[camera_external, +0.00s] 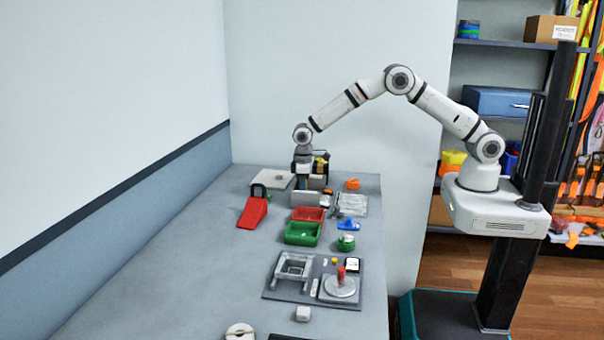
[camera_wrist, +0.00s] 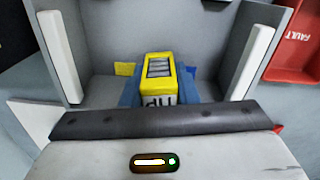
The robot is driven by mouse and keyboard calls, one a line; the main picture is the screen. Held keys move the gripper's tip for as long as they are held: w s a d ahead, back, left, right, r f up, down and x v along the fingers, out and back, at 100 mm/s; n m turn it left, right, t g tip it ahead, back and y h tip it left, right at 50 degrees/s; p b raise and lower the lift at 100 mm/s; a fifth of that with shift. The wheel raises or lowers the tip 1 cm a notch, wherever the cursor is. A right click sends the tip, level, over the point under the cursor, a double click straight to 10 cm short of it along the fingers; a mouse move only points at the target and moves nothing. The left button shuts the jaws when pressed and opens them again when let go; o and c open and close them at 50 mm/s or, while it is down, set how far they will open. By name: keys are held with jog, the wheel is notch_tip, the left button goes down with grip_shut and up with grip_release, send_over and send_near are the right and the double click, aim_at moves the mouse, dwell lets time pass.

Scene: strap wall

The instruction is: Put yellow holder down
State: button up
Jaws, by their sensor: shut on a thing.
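The yellow holder (camera_wrist: 158,65) shows in the wrist view with a ribbed grey top and the letters UP on its near face. Blue parts show on both sides of its lower end. My gripper (camera_external: 304,184) points down at the far part of the bench, and it is shut on the holder. The fingertips are mostly hidden in the wrist view. The holder is over or inside a grey open box (camera_wrist: 105,88) with white strips on its side walls; I cannot tell if it touches the floor. The box (camera_external: 306,199) also shows below my gripper in the outside view.
A red bin (camera_wrist: 297,45) marked FAULT stands beside the grey box. In the outside view a green bin (camera_external: 302,234) is nearer, a red wedge-shaped thing (camera_external: 253,211) stands left, and an orange thing (camera_external: 352,184) lies right. The bench's left front is clear.

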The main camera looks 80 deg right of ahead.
jog(key=shift+f+b, duration=0.3)
jog(key=o, duration=1)
jog(key=shift+r, duration=0.1)
jog(key=shift+o, duration=0.2)
jog(key=shift+r+p, duration=0.1)
jog(key=shift+p, duration=0.35)
